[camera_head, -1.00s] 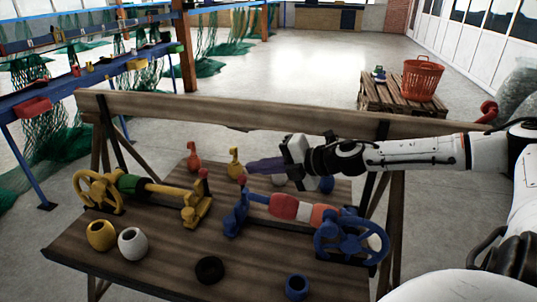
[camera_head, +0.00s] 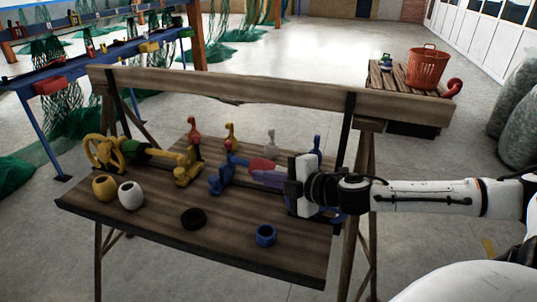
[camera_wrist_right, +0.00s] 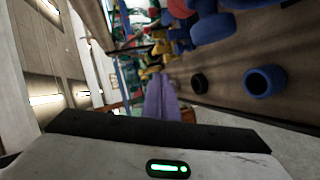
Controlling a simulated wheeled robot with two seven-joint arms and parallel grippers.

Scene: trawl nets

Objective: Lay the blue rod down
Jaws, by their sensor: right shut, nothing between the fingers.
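The blue rod (camera_head: 240,162) shows as a short blue piece between the blue stand (camera_head: 217,182) and a red roller (camera_head: 262,165) on the wooden bench. The rest of it, and most of the blue handwheel (camera_head: 338,217), are hidden behind my right gripper (camera_head: 258,175). That gripper has purple fingers, shut together and empty, pointing left in front of the roller. Whether they touch it I cannot tell. In the right wrist view the shut fingers (camera_wrist_right: 160,97) show with blue parts (camera_wrist_right: 212,29) beyond them. My left gripper is not in view.
A yellow stand (camera_head: 187,170) with a green roller and handwheel stands on the left. Yellow (camera_head: 104,187) and white (camera_head: 131,195) pots, a black ring (camera_head: 193,218) and a blue cup (camera_head: 265,235) line the front. Several bird-shaped pieces stand behind. A backboard (camera_head: 230,90) edges the bench.

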